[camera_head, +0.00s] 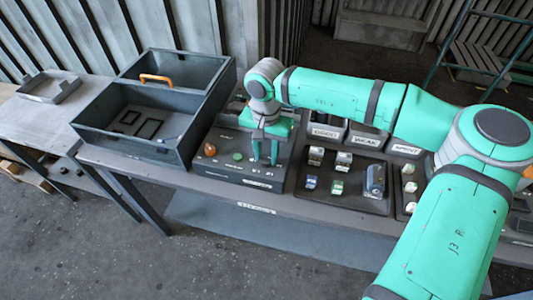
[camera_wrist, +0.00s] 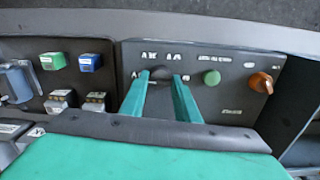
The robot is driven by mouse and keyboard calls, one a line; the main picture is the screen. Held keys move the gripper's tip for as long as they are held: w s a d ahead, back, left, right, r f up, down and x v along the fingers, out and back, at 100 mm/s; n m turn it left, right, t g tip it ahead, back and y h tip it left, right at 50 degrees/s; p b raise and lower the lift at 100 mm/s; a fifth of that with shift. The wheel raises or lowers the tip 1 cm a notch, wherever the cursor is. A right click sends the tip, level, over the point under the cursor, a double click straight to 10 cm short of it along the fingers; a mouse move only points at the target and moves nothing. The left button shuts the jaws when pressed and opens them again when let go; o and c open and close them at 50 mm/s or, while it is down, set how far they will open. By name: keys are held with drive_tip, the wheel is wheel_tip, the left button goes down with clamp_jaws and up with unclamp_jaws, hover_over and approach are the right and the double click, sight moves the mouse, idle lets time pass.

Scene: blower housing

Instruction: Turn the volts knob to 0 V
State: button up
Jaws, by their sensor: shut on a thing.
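The control panel (camera_head: 222,168) stands on the bench, with printed labels on its face that are too small to read. In the wrist view a dark round knob (camera_wrist: 161,73) sits on the panel (camera_wrist: 235,100) between my two green fingertips. I take it as the volts knob, but its pointer and setting cannot be made out. My gripper (camera_wrist: 160,78) is shut on this knob, one finger on each side. In the head view my gripper (camera_head: 266,160) points down at the right part of the panel, and its fingers hide the knob.
On the panel are a green button (camera_wrist: 212,78) and an orange knob (camera_wrist: 261,83). A tray (camera_head: 345,200) with several small blocks lies to the right in the head view. An open grey case (camera_head: 95,133) with an orange handle (camera_head: 157,79) stands to the left.

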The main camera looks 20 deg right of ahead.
sight(266, 157)
drive_tip(key=shift+d+n, duration=0.15)
drive_tip(key=shift+n, duration=0.45)
drive_tip(key=o, duration=1)
drive_tip(key=shift+o, duration=0.2)
drive_tip(key=shift+r, duration=0.1)
wheel_tip(266, 157, up, 11)
drive_tip(key=shift+f, duration=0.2)
